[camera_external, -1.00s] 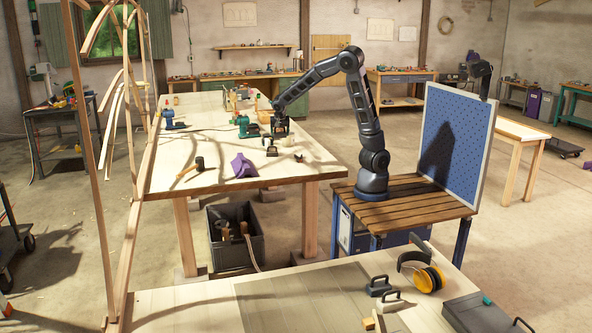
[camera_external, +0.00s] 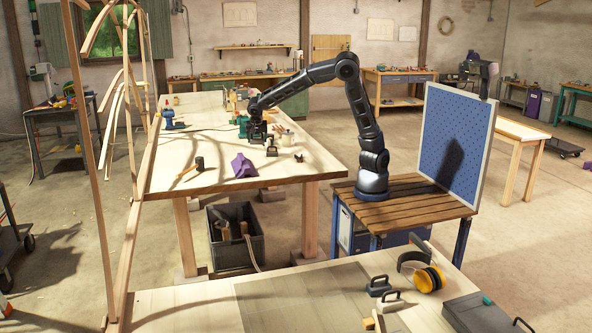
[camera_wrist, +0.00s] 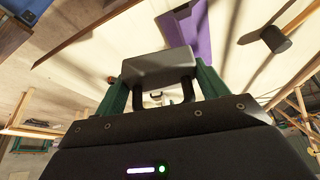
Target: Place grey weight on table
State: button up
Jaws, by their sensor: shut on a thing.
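My gripper (camera_external: 257,134) is low over the far part of the long pale worktable (camera_external: 215,178). In the wrist view its green fingers (camera_wrist: 160,97) are shut on the dark handle of the grey weight (camera_wrist: 158,64). The block of the weight sits beyond the fingertips. In the external view the weight is small and dark under my gripper. I cannot tell whether its underside touches the tabletop.
A purple block (camera_external: 242,166) and a mallet (camera_external: 191,168) lie on the nearer part of the worktable. A small dark-handled object (camera_external: 271,149) stands close to the right of my gripper. Bare wood lies at left.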

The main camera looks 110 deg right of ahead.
jog(key=w+a, duration=0.4)
jog(key=a, duration=0.9)
jog(key=w+a+r, duration=0.1)
jog(key=w+a, duration=0.2)
jog(key=a, duration=1)
jog(key=w+a, duration=0.4)
jog(key=a, duration=0.8)
jog(key=s+a+n, duration=0.1)
jog(key=s+a, duration=0.2)
jog(key=a, duration=1)
jog(key=s+a, duration=0.2)
jog(key=a, duration=1.1)
jog(key=n, duration=0.1)
send_over(367, 276)
jog(key=a, duration=0.2)
notch_tip(367, 276, down, 3)
jog(key=shift+t, duration=0.4)
jog(key=f, duration=1.9)
jog(key=shift+d+f, duration=0.2)
jog(key=shift+f, duration=0.2)
jog(key=shift+w+f, duration=0.1)
jog(key=shift+f, duration=0.1)
jog(key=o, duration=1.6)
jog(key=shift+c, duration=0.2)
